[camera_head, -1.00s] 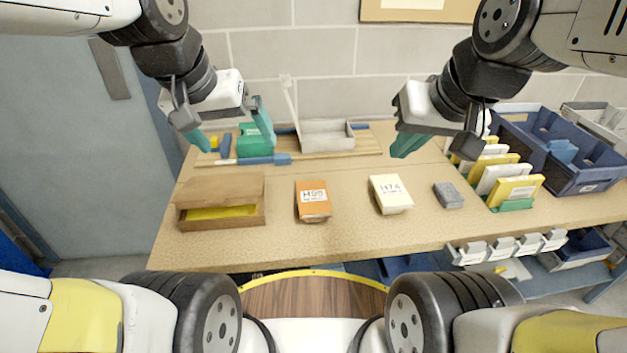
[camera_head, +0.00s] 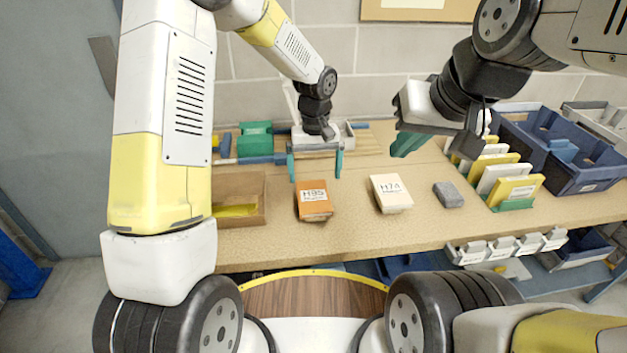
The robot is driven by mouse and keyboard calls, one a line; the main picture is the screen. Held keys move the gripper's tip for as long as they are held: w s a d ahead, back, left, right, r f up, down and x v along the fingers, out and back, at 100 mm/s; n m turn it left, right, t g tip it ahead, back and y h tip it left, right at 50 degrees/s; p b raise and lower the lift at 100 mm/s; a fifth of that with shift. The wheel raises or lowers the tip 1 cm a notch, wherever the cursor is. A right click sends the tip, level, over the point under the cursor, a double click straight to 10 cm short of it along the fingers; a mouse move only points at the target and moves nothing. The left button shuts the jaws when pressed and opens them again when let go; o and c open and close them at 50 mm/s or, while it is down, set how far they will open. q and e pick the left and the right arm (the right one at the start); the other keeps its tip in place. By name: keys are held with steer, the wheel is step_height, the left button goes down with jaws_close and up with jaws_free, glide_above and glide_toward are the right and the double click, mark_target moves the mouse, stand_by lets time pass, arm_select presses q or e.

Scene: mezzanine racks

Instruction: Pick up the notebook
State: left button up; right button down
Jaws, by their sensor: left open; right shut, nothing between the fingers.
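No thing is plainly marked as a notebook; two small book-like blocks lie flat on the table. The orange one (camera_head: 314,204), with a white label reading like H95, lies left of centre. The cream one (camera_head: 391,195), labelled H74, lies to its right. My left gripper (camera_head: 315,174) is open and points down just above and behind the orange one, its teal fingers apart and apparently not touching it. My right gripper (camera_head: 408,145) is shut and empty, held above the table behind the cream one.
A cardboard box (camera_head: 256,200) stands left of the orange block, partly hidden by my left arm. A grey block (camera_head: 448,194) lies right of the cream one. A rack of upright yellow and white cards (camera_head: 497,175) and a blue bin (camera_head: 585,178) stand at right.

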mark_target(314, 195)
arm_select(q)
steer(key=f, duration=0.7)
steer(key=shift+w+a+f, duration=0.2)
steer(key=shift+f, duration=0.05)
steer(key=c, duration=1.3)
steer(key=shift+c, duration=0.7)
steer(key=shift+r, duration=0.15)
